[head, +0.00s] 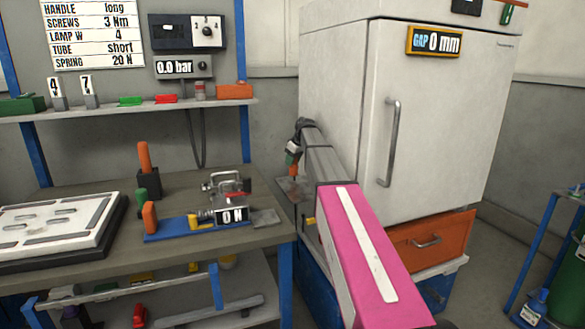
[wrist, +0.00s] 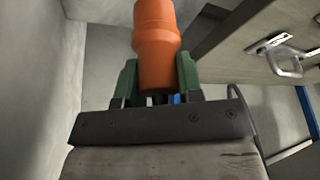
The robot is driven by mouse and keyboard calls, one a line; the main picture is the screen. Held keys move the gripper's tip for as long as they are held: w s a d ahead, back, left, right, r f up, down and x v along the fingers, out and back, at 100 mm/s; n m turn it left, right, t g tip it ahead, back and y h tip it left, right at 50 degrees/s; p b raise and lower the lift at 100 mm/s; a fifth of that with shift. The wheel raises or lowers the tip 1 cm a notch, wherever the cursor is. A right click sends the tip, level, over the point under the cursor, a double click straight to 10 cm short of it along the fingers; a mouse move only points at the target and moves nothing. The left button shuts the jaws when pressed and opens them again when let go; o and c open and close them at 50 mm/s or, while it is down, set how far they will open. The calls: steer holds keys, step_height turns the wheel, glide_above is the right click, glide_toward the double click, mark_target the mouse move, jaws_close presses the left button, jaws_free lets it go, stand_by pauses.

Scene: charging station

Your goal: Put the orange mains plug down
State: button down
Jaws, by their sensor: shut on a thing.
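The orange mains plug (wrist: 157,25) sticks up from between the two green fingers of my gripper (wrist: 157,66) in the wrist view. The fingers press on both sides of it, so my gripper is shut on it.
The white cabinet (head: 440,120) stands close to my arm on the right, above an orange drawer (head: 432,243). The workbench (head: 210,258) at left carries an orange-handled tool (head: 144,160), a blue fixture (head: 180,229) and a white panel (head: 60,228). A shelf (head: 130,107) runs above it.

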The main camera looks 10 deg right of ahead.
mark_target(293, 166)
steer(key=shift+f, duration=1.55)
steer(key=c, duration=0.8)
jaws_free()
steer(key=shift+f, duration=0.1)
steer(key=shift+o, duration=0.2)
steer(key=v, duration=0.7)
steer(key=shift+r, duration=0.35)
steer(key=shift+s, duration=0.15)
